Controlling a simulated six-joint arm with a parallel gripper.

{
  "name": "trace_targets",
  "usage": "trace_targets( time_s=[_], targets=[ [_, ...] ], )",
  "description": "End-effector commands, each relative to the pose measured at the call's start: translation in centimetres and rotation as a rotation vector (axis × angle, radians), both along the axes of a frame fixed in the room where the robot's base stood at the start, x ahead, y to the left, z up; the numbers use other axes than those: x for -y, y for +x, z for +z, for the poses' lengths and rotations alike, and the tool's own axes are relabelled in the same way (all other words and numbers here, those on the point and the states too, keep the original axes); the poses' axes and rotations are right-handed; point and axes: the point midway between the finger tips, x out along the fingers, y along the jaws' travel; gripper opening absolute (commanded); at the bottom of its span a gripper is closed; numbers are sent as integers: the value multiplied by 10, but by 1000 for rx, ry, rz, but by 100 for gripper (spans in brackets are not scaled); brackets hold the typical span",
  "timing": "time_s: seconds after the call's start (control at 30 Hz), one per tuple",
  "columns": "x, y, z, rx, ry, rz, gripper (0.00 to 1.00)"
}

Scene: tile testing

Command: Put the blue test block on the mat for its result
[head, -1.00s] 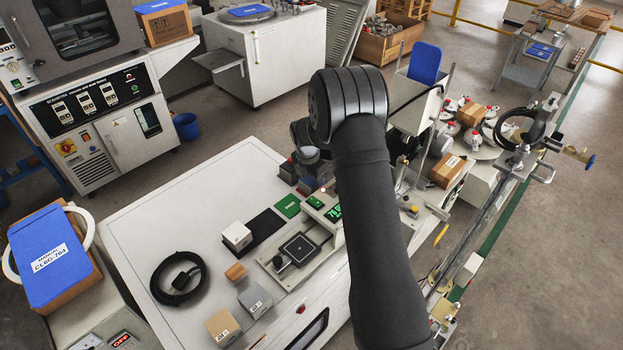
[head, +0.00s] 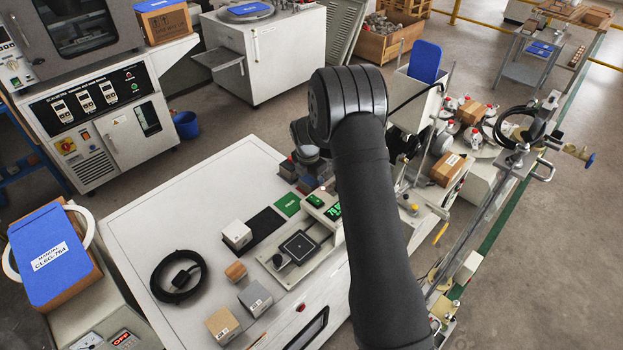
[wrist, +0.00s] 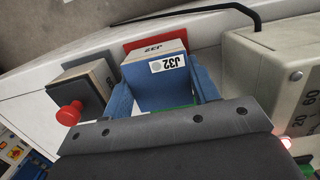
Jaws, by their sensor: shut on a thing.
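The blue test block (wrist: 160,92), with a pale labelled face reading J32, sits between the blue fingers of my gripper (wrist: 162,78) in the wrist view. My gripper is shut on it. A red mat (wrist: 150,42) shows just beyond the block, and a sliver of green mat (wrist: 180,107) shows below it. A grey mat (wrist: 85,53) lies to the left. Whether the block touches a mat I cannot tell. In the head view the green mat (head: 287,205) lies in front of my gripper (head: 309,160), which is partly hidden by my arm.
A block with a red knob (wrist: 85,88) stands left of my gripper. A beige instrument (wrist: 275,75) stands close on its right.

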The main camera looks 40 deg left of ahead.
Motion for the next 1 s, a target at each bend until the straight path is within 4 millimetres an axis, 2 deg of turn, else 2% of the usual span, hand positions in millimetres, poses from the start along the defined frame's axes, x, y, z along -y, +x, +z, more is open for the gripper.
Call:
trace_targets(
  time_s=[0.2, 0.23, 0.33, 0.53, 0.63, 1.0],
  targets=[
    [0, 0, -2, 1, 1, 0, 15],
    [0, 0, -2, 1, 1, 0, 60],
    [0, 0, -2, 1, 1, 0, 80],
    [0, 0, -2, 0, 0, 0, 80],
    [0, 0, -3, 0, -1, 0, 97],
    [0, 0, 1, 0, 0, 0, 98]
  ],
)
